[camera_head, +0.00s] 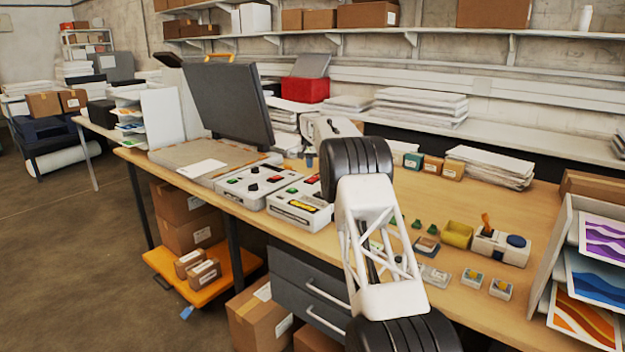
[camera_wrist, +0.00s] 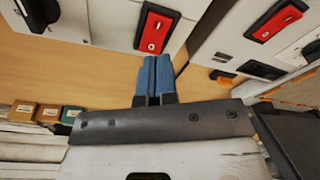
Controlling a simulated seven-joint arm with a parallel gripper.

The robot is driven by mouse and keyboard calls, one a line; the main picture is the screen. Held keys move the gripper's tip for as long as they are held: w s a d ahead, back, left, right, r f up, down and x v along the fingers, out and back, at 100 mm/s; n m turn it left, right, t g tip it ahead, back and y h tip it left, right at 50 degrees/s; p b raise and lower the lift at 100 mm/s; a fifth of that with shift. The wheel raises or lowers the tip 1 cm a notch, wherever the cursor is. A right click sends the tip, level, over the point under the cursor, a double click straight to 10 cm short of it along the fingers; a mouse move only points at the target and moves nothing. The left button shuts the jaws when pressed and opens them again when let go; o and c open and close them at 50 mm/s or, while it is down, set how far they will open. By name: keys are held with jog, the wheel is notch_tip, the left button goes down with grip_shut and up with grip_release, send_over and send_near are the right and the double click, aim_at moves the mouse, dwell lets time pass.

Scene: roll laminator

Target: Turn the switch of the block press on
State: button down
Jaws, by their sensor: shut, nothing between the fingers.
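Two light control boxes stand side by side at the front of the table. The right box (camera_head: 300,203) has a red switch plate (camera_head: 313,179) and a yellow label. The left box (camera_head: 247,187) has black knobs and another red plate (camera_head: 277,179). I cannot tell which belongs to the block press. My gripper (camera_head: 310,161) is behind the boxes, with blue fingertips down. Another red switch plate (camera_wrist: 277,20) is further right.
A large press with a raised dark lid (camera_head: 228,103) stands left of the boxes. Small coloured boxes (camera_head: 432,165) and paper stacks (camera_head: 490,165) lie behind on the right. A yellow bin (camera_head: 457,234) and small parts lie right of my arm.

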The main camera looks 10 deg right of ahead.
jog(key=shift+r, duration=0.95)
jog(key=s+d+r, duration=0.2)
jog(key=s+r, duration=1.3)
jog(key=s, duration=0.4)
jog(key=s+r+n, duration=0.1)
jog(key=s+r, duration=0.2)
jog(key=s, duration=0.8)
jog(key=s+r, duration=0.3)
jog(key=s, duration=0.7)
jog(key=s+d+f+n, duration=0.1)
jog(key=s+f, duration=0.1)
jog(key=s, duration=1.2)
jog(key=s+d+f, duration=0.1)
jog(key=s, duration=1.3)
jog(key=s+f, duration=0.6)
jog(key=s, duration=0.6)
jog(key=s+f, duration=0.6)
jog(key=s, duration=0.6)
jog(key=shift+f+n+t, duration=0.3)
jog(key=shift+n+t, duration=0.1)
